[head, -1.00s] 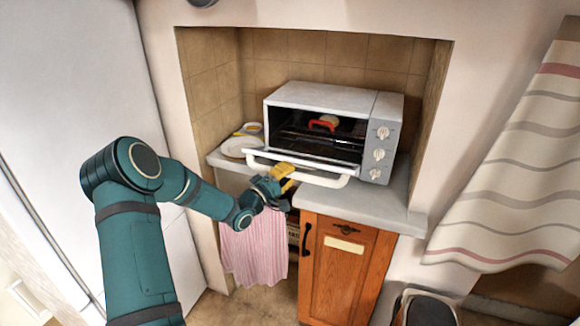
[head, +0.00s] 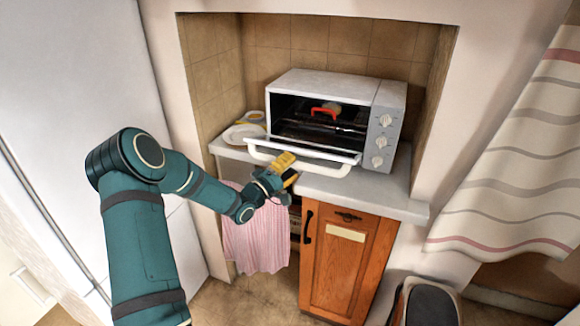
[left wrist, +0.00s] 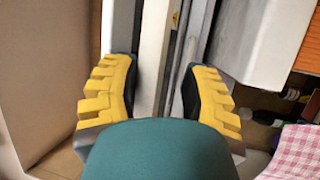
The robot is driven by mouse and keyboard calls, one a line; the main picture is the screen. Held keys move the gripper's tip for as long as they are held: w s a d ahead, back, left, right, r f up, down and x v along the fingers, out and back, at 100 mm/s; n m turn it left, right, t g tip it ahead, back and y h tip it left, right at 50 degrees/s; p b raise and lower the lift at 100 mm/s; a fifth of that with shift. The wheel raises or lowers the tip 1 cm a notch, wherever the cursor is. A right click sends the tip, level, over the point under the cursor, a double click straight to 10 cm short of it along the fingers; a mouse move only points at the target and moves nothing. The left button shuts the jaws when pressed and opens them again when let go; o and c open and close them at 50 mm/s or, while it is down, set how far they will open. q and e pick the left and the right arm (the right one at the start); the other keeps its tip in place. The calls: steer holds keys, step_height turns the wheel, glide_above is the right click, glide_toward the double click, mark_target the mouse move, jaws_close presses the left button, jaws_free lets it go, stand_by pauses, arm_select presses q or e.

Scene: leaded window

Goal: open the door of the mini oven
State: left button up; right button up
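The mini oven (head: 384,122) stands on the counter in the tiled alcove, with its front open and its interior showing. Its door (head: 315,152) is swung down, with its white handle bar (head: 325,170) out in front over the counter edge. My left gripper (head: 286,170) is at the handle, left of its middle. In the left wrist view, its two yellow-padded fingers (left wrist: 158,95) are spread apart, with a white bar (left wrist: 153,50) running between them. Whether a pad touches the bar is unclear. My right gripper is out of view.
A red-handled item (head: 325,110) is inside the oven. A white plate (head: 243,134) lies left of the oven. A pink striped cloth (head: 256,232) hangs below, beside a wooden cabinet (head: 345,260). A striped curtain (head: 515,180) hangs at right. The counter (head: 395,203) right of the gripper is clear.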

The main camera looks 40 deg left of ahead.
arm_select(q)
steer(key=shift+a, duration=0.1)
steer(key=shift+s, duration=0.25)
steer(key=v, duration=1.1)
steer(key=shift+s, duration=0.2)
steer(key=shift+f, duration=0.1)
